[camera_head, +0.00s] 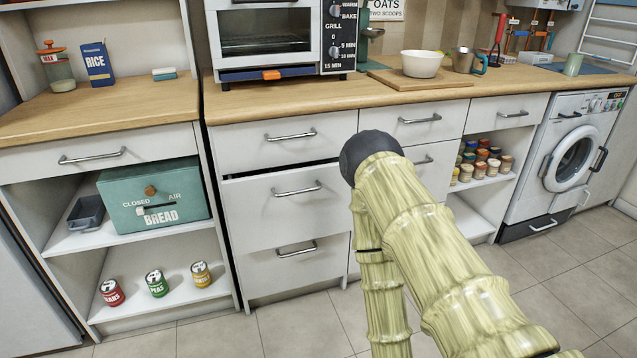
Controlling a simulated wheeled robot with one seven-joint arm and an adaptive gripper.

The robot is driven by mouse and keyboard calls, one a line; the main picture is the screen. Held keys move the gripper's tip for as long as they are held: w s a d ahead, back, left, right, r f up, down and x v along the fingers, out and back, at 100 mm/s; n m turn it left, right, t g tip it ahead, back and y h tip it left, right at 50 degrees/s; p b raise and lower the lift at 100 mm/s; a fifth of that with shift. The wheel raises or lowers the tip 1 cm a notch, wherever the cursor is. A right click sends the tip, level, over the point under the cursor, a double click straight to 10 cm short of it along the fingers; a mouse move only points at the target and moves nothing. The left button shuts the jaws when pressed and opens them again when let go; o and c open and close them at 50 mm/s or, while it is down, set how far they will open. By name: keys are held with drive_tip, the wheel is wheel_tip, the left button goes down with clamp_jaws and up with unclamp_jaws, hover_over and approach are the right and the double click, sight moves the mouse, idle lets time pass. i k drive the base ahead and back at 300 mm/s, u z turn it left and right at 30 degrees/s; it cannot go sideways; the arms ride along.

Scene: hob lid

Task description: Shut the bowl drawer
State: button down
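No drawer carries a visible bowl label. In the left drawer stack, the middle drawer (270,215) stands a little out, with a dark gap above its front edge. Its bar handle (297,189) faces me, and what is inside is hidden. The top drawer (255,145) above it and the bottom drawer (280,268) below it look closed. My arm crosses the right of this stack and hides part of the drawers behind it. My gripper does not show in this view.
A worktop carries a toaster oven (268,35) and a white bowl (422,64) on a board. An open shelf with a green bread bin (155,200) stands left. A washing machine (568,155) stands right. Tiled floor (300,325) in front of the drawers is clear.

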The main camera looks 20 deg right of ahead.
sight(296, 203)
drive_tip(key=u, duration=1.55)
drive_tip(key=i, duration=1.05)
drive_tip(key=z, duration=1.6)
